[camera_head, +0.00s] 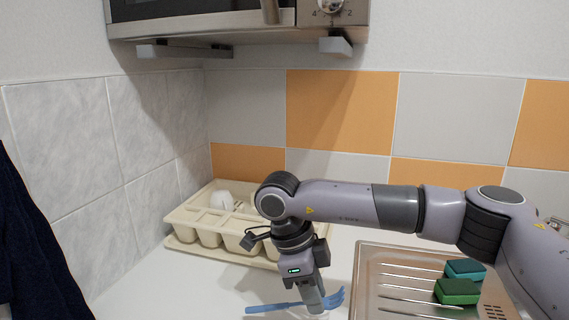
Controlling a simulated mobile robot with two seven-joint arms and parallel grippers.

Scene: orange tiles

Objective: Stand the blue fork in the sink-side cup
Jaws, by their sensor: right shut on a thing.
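The blue fork (280,307) lies roughly level across the bottom of the head view, with its handle to the left and its tines to the right. My right gripper (316,304) points down and is shut on the fork near the tines' end. The fingertips partly cover the fork and reach close to the bottom edge of the picture. I cannot tell whether the fork touches the counter. No cup can be made out clearly. My left gripper is not in view.
A cream cutlery tray (182,236) with a white item (221,200) stands behind my gripper, to the left. A metal drainboard (372,285) with a teal sponge (465,269) and a green sponge (457,291) is to the right. A microwave (200,18) hangs above.

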